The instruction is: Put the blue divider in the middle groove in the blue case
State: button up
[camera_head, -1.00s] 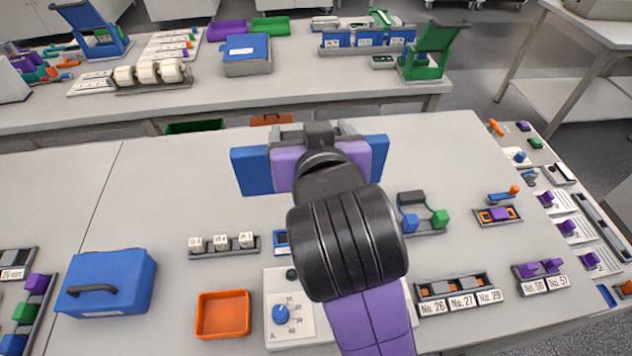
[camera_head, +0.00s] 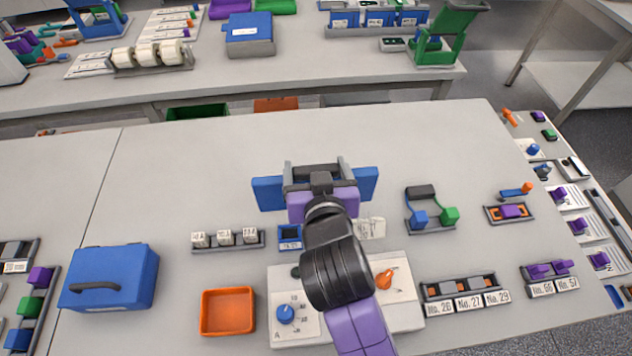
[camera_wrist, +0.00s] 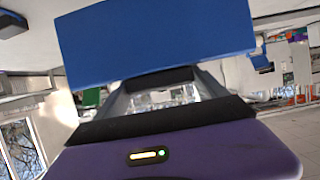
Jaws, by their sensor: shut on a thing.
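My gripper (camera_head: 316,180) is shut on a blue divider (camera_head: 267,193), a flat plate that sticks out to both sides of the fingers. The divider (camera_wrist: 155,40) also fills the top middle of the wrist view, beyond my purple gripper body. It is held in the air above the middle of the near table. A blue case (camera_head: 130,270) with a dark handle lies at the left of that table, apart from my gripper. No groove shows on it. My arm and gripper hide part of the table below the divider.
An orange tray (camera_head: 228,333), a row of white blocks (camera_head: 224,238) and a dial panel (camera_head: 300,328) lie near my arm. Numbered racks (camera_head: 465,293) stand at the right. The table's far middle is clear. Another blue box (camera_head: 250,30) is on the back bench.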

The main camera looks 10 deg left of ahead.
jog(key=shift+f, duration=2.7)
jog(key=shift+f, duration=0.2)
jog(key=o, duration=2)
jog(key=shift+r, duration=0.25)
jog(key=shift+s+d, duration=0.1)
jog(key=shift+s, duration=0.25)
jog(key=b+v, duration=0.1)
jog(key=v, duration=1)
jog(key=shift+s+d, duration=0.15)
jog(key=shift+s, duration=0.05)
